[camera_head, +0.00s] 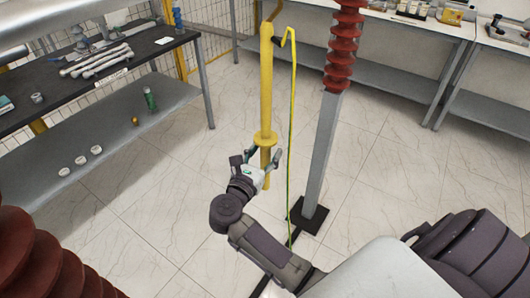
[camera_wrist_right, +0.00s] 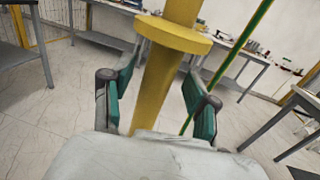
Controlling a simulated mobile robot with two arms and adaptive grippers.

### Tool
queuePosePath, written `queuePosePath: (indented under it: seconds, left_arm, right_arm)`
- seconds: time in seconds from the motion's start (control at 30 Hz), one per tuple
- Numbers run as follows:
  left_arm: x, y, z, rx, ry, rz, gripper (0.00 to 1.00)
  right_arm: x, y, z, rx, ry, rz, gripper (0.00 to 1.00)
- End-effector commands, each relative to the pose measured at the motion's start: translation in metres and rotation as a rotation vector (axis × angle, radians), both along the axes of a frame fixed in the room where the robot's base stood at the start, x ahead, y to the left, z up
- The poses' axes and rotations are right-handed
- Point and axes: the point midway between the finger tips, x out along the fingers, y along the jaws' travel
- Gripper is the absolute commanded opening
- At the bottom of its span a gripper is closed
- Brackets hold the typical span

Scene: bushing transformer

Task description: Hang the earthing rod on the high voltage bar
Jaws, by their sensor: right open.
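In the right wrist view, the rod (camera_wrist_right: 160,90) passes between the green finger pads (camera_wrist_right: 161,88), with gaps visible. A grey bar (camera_head: 60,12) crosses the top left; I cannot tell whether it is the high voltage bar. My left gripper is not in view.
A red ribbed insulator (camera_head: 342,45) on a grey post (camera_head: 320,155) stands right of the rod. Another dark red insulator (camera_head: 35,265) is at lower left. A black-topped table (camera_head: 150,45) stands left, and benches (camera_head: 400,75) line the back. Tiled floor lies between.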

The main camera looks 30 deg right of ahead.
Motion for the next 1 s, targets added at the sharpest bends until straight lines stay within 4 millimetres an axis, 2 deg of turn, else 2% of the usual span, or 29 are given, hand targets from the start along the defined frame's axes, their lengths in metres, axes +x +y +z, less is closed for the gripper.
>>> queuePosePath:
  seconds: [0.13,0.27,0.7,0.83,1.0]
  left_arm:
    - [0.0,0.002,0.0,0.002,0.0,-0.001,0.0]
    - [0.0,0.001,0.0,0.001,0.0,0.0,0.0]
    - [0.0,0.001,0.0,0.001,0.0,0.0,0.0]
    - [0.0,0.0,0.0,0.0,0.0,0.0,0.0]
    - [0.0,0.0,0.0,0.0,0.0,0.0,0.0]
  right_arm:
    - [-0.002,0.002,-0.002,0.002,0.004,0.0,0.59]
    - [-0.008,0.015,-0.002,0.004,0.003,0.002,0.59]
    - [-0.054,0.088,-0.001,0.003,0.003,0.001,0.59]
    - [-0.06,0.099,0.0,0.002,0.001,0.0,0.59]
    - [-0.063,0.103,0.0,0.0,0.0,0.0,0.59]
